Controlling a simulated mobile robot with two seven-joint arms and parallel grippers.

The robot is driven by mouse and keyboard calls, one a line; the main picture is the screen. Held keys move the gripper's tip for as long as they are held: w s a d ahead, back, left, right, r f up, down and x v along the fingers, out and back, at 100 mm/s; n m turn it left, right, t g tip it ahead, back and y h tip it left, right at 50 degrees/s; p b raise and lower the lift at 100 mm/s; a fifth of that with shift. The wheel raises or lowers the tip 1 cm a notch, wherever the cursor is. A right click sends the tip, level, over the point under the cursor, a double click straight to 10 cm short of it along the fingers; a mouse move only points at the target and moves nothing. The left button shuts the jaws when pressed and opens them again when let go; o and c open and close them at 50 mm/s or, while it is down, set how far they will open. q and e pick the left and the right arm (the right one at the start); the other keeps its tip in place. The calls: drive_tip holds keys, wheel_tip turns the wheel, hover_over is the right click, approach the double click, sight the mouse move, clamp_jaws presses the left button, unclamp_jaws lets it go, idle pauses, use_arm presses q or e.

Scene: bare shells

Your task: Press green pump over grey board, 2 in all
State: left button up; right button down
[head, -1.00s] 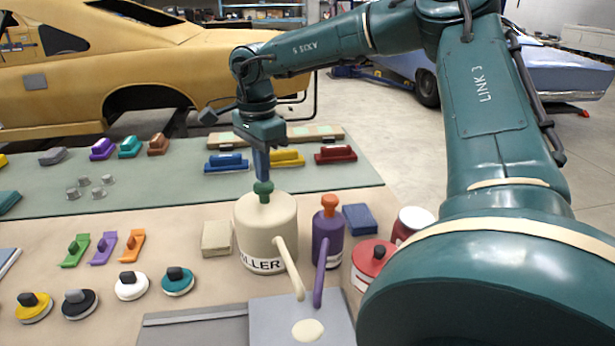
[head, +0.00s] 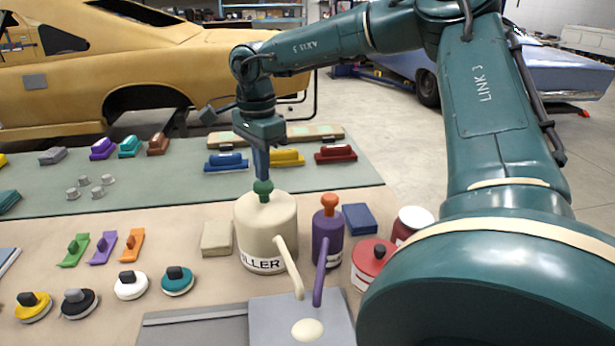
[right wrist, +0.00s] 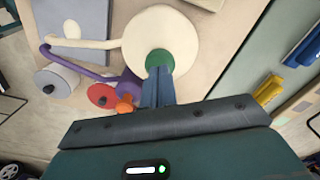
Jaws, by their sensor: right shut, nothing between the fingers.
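The green pump (head: 263,192) is a green knob on top of a cream canister (head: 262,225) with dark lettering. The canister's cream spout reaches down over the grey board (head: 267,312). A round cream blob (head: 308,329) lies on the board below the spout tip. My right gripper (head: 261,176) is shut and empty, pointing down at the green knob's top. In the right wrist view its fingertips (right wrist: 159,72) meet the edge of the green pump (right wrist: 160,58). I cannot tell whether they touch or sit just above. My left gripper is not in view.
A purple canister (head: 327,243) with an orange pump stands right of the cream one, its spout also over the board. A tan block (head: 217,238), a blue block (head: 360,218) and a red tin (head: 370,258) stand close by. Sanding blocks lie behind on the green mat (head: 330,178).

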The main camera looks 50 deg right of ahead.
drive_tip(key=shift+f+b, duration=0.95)
drive_tip(key=shift+f, duration=0.4)
drive_tip(key=shift+r+p, duration=1.05)
drive_tip(key=shift+r, duration=0.6)
drive_tip(key=shift+r, duration=0.1)
wheel_tip(320, 180, up, 6)
drive_tip(key=p, duration=0.4)
